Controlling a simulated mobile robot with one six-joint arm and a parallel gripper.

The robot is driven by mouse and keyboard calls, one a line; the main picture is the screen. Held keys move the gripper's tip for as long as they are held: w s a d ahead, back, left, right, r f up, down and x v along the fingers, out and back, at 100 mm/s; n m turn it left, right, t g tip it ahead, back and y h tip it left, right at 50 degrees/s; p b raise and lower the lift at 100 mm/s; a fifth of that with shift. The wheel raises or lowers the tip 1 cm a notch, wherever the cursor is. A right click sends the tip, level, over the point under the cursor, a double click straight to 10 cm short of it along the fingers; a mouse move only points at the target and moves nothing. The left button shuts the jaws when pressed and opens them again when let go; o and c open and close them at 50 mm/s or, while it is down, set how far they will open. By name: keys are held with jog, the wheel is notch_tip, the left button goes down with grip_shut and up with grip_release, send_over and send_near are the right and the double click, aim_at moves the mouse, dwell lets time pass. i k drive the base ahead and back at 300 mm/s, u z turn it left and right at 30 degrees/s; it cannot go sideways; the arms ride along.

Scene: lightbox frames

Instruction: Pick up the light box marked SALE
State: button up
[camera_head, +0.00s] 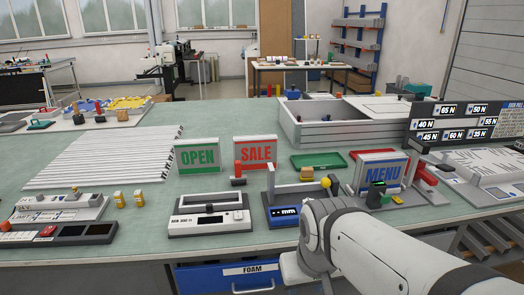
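The light box marked SALE (256,151) stands upright on the green bench, a pale panel with red letters. A small red-handled tool (238,177) stands in front of its lower left corner. A similar light box marked OPEN (198,155), with green letters, stands just left of it, a narrow gap between. A third one marked MENU (383,172), in blue letters, stands to the right near a red-handled fixture. My white arm crosses the lower right foreground, to the right of and nearer than the SALE box. My gripper is not visible.
A grey measuring device (209,221) and a blue-displayed gauge (284,214) sit in front of SALE. A green tray (318,161) lies to its right, with a large grey box (318,134) behind. Long white strips (103,160) lie left. Bench behind OPEN looks clear.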

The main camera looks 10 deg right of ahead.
aim_at(254, 152)
jog(key=i, duration=1)
jog(key=z, duration=0.05)
